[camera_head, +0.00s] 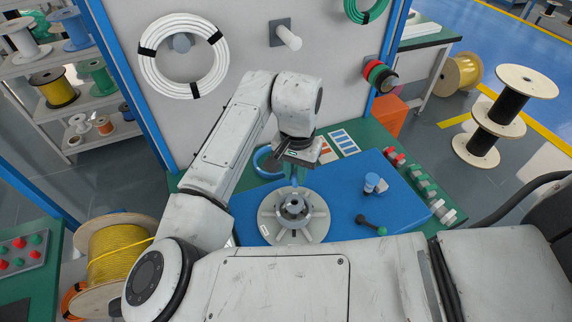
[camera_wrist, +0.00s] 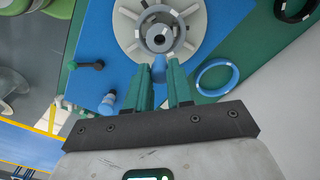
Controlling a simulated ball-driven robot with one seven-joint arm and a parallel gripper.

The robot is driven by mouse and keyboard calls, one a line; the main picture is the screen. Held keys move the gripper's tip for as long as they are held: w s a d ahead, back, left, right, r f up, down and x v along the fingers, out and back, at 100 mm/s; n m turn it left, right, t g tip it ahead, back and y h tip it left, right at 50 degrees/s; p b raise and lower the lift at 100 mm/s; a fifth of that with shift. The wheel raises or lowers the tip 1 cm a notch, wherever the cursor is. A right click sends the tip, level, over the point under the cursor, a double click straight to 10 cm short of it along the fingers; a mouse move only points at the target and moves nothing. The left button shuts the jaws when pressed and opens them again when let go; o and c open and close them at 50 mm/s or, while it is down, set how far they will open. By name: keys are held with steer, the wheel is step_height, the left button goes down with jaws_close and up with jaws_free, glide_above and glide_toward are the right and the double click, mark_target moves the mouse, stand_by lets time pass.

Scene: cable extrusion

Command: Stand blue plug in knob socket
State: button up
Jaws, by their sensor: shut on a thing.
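My gripper (camera_wrist: 163,72) is shut on the blue plug (camera_wrist: 158,70), whose rounded blue end shows between the two green fingers in the wrist view. I cannot tell the height between plug and hub. Another blue knob-like piece with a grey collar (camera_head: 374,184) stands on the blue panel, also seen in the wrist view (camera_wrist: 107,103).
The pale disc (camera_head: 318,221) surrounds the hub on the blue panel (camera_head: 340,200). A blue ring (camera_wrist: 217,77) lies beside it. A black lever with a green end (camera_head: 371,224) is at the panel's front right. Several red and green buttons (camera_head: 420,183) line the right edge.

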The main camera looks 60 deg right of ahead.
mark_target(295, 186)
steer(key=shift+f+b, duration=2.35)
steer(key=shift+f, duration=0.5)
steer(key=shift+a, duration=0.1)
steer(key=shift+f, duration=0.15)
steer(key=shift+f+b, duration=0.4)
steer(key=shift+f, duration=0.5)
steer(key=shift+f, duration=0.4)
steer(key=o, duration=0.9)
